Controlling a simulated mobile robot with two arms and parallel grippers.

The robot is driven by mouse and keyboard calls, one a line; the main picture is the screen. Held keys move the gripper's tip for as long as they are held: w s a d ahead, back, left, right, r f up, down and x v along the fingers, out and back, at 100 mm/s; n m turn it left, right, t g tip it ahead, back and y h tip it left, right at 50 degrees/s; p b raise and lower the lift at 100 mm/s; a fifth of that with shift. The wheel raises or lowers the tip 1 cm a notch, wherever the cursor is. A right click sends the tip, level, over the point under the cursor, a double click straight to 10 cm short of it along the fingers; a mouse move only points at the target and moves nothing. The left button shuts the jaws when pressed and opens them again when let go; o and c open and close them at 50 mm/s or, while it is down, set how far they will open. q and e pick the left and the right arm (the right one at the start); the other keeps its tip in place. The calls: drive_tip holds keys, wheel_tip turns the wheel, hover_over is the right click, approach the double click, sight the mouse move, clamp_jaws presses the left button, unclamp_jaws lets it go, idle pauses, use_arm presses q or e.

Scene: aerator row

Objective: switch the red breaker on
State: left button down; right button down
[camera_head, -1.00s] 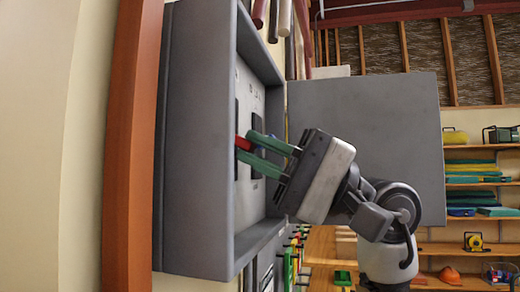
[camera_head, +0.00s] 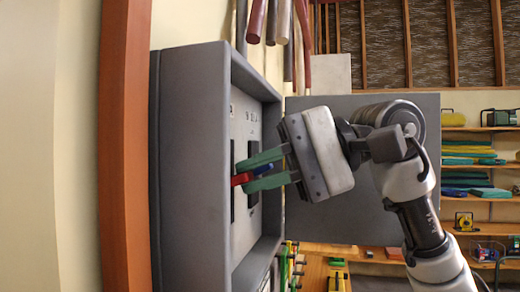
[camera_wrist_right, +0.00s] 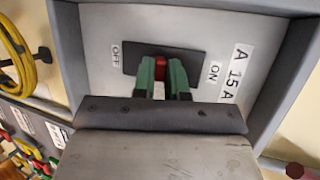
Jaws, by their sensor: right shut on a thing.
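The red breaker (camera_head: 241,179) is a small red lever on a black plate in the open grey box. In the right wrist view the red lever (camera_wrist_right: 161,70) stands between an OFF label on the left and an ON label on the right, near the middle of its plate. My right gripper (camera_head: 252,172) has green fingers, shut on the red lever from both sides; they also show in the right wrist view (camera_wrist_right: 161,78). My left gripper is out of view.
The grey box (camera_head: 190,150) has raised walls around its panel. Its grey door (camera_head: 340,225) stands open behind my right arm. Pipes (camera_head: 275,20) rise above the box. Yellow cable (camera_wrist_right: 15,45) hangs beside it. Shelves (camera_head: 480,197) stand at the far right.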

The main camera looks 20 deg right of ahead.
drive_tip(key=shift+w+a+r+m+g+h+p, duration=0.1)
drive_tip(key=shift+r+m+g+h+p, duration=0.2)
drive_tip(key=shift+h+p, duration=0.6)
drive_tip(key=c, duration=1.4)
unclamp_jaws()
drive_tip(key=shift+c, duration=0.2)
drive_tip(key=shift+d, duration=0.2)
drive_tip(key=b+v, duration=0.3)
drive_tip(key=v, duration=0.7)
drive_tip(key=shift+d, duration=0.15)
